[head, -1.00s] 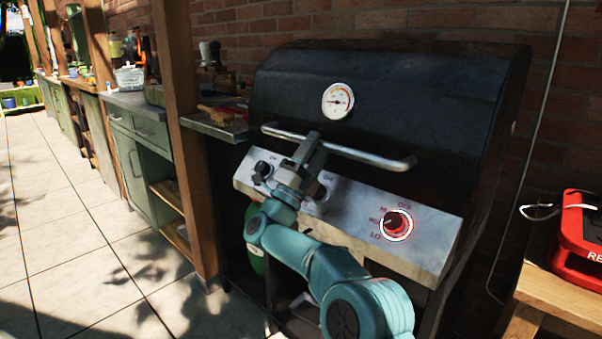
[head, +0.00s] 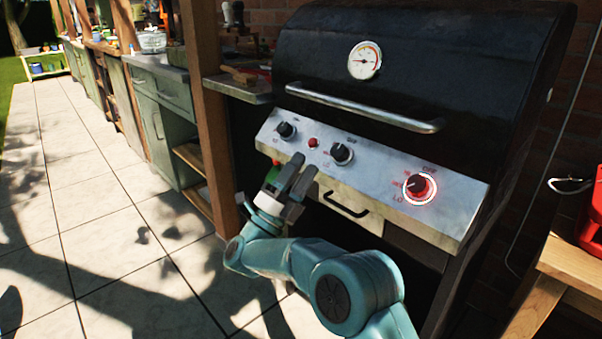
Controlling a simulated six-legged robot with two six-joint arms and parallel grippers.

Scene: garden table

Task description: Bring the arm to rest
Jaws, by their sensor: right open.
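My right arm comes in from the bottom right, and its gripper (head: 304,165) is open and empty. It shows in front of the lower edge of the grill's steel control panel (head: 378,168), below the left and middle knobs. I cannot tell how far it stands from the panel. The black grill (head: 420,70) has its lid closed. The left knob (head: 286,130), the middle knob (head: 342,153) and a small red button (head: 312,142) are in plain view. My left gripper is not in view.
A wooden post (head: 208,120) and green cabinets (head: 165,115) stand left of the grill. A side shelf (head: 240,88) adjoins it. A wooden table (head: 570,262) with a red case (head: 592,225) is at the right. The paved floor (head: 80,220) at the left is clear.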

